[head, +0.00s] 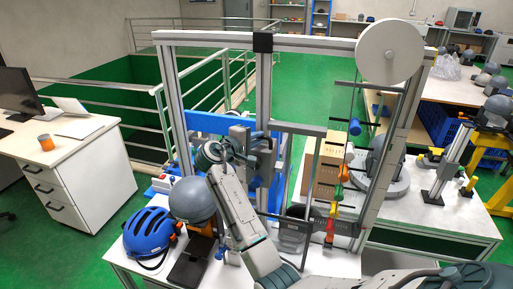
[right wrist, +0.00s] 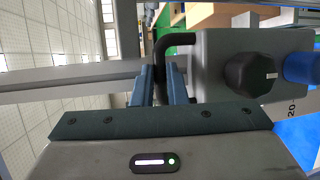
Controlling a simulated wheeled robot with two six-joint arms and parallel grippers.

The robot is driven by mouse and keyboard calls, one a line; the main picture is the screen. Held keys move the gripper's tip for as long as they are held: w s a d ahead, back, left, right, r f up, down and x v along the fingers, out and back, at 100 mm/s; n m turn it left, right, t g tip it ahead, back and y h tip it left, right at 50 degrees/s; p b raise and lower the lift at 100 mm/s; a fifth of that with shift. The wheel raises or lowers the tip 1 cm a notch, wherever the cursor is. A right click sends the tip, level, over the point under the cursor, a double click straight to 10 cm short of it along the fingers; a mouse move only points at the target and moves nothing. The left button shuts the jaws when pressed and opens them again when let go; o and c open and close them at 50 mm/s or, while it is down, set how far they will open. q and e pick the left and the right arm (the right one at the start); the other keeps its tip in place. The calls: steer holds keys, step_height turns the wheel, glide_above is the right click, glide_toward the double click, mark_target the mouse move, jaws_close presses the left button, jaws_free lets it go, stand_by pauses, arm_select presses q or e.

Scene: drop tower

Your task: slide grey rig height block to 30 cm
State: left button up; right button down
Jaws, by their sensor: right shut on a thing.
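The grey rig height block (right wrist: 212,60) fills the upper right of the right wrist view, with a black knob (right wrist: 250,72) on its face and a dark bent handle (right wrist: 163,50) at its side. My right gripper (right wrist: 161,82) is shut on that handle, one finger on each side. In the head view my right gripper (head: 246,150) is at the rig's middle upright, beside the block, which is small and partly hidden there. A scale mark reading 20 (right wrist: 291,110) shows beside the block; the exact reading is unclear. My left gripper is not in view.
The metal rig frame (head: 265,90) stands over the white bench, with a white disc (head: 389,53) at its top right. Cardboard boxes (head: 328,165) are right of the upright.

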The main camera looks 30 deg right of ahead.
step_height(320, 180, up, 4)
steer(key=shift+f+p, duration=0.25)
steer(key=shift+p, duration=0.1)
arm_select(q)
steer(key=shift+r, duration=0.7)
arm_select(e)
steer(key=c, duration=1.5)
jaws_free()
steer(key=shift+f, duration=0.1)
steer(key=shift+o, duration=0.2)
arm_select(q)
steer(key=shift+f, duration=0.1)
arm_select(e)
steer(key=shift+a+f, duration=0.1)
steer(key=shift+a+b, duration=0.3)
steer(key=shift+b, duration=0.05)
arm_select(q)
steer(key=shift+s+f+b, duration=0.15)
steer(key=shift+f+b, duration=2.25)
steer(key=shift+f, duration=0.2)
arm_select(e)
steer(key=v, duration=1)
